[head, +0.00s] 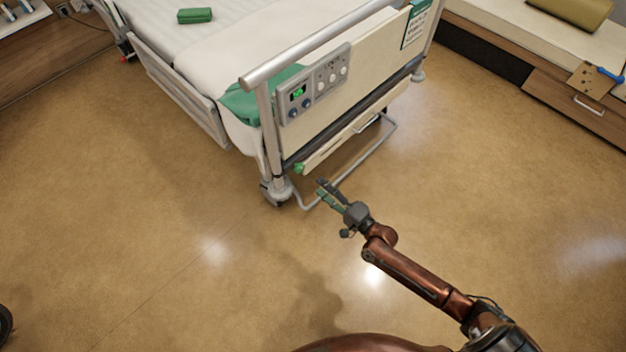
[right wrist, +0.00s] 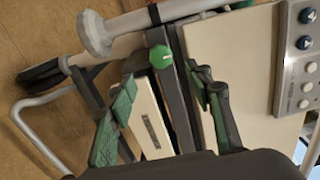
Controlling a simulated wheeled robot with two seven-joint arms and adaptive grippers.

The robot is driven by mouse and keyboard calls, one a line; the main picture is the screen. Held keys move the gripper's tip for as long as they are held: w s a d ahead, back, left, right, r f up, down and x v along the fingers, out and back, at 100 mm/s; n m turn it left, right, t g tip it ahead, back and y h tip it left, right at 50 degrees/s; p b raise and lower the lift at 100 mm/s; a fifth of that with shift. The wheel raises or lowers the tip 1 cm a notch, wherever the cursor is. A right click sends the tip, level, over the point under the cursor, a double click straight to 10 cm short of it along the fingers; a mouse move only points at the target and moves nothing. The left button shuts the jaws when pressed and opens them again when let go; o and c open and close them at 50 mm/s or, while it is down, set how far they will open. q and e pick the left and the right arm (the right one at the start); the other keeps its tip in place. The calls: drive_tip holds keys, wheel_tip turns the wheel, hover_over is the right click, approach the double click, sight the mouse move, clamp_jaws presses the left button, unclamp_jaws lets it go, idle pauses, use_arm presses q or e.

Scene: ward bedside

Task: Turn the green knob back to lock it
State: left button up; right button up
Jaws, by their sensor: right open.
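The green knob (head: 299,168) sits at the left end of the low rail at the foot of the bed. In the right wrist view the green knob (right wrist: 160,57) is round with a pale mark on its face, and it lies ahead of and between the fingers. My right gripper (head: 321,188) is open, just below and right of the knob in the head view. Its two green-padded fingers (right wrist: 165,92) stand apart and do not touch the knob. My left gripper is not in view.
The bed's footboard (head: 358,85) carries a control panel (head: 314,82) above the knob. A bent metal bar (head: 352,168) runs low under the footboard, close to my right gripper. A caster (head: 276,191) stands to the left. The floor (head: 150,240) is clear.

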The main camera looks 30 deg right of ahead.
drive_tip(key=v, duration=0.2)
drive_tip(key=shift+s, duration=0.25)
idle(0.4)
